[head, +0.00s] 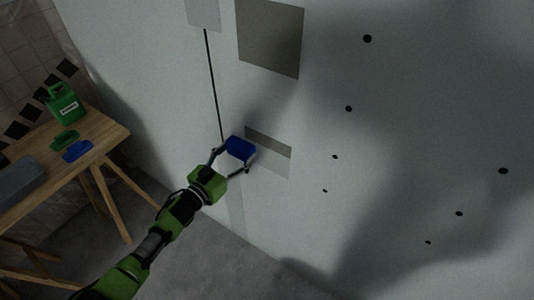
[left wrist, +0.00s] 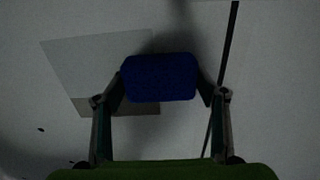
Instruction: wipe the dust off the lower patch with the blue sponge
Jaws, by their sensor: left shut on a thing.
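My left gripper (head: 233,161) is shut on the blue sponge (head: 240,147) and holds it up at the white wall, at the left edge of the lower patch. Whether the sponge touches the wall I cannot tell. The lower patch (head: 270,143) has a dark grey-brown dusty strip along its top and a paler area below. In the left wrist view the sponge (left wrist: 160,78) sits between both fingers and covers part of the patch; the pale area (left wrist: 85,62) and the dark strip (left wrist: 142,108) show beside and below it. My right gripper is not in view.
A larger dusty patch (head: 270,38) is higher on the wall, right of a thin black vertical line (head: 213,80). Several black dots mark the wall at right. A wooden table (head: 105,133) at left holds a green jug (head: 64,103), a green item (head: 65,140) and a blue item (head: 78,151).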

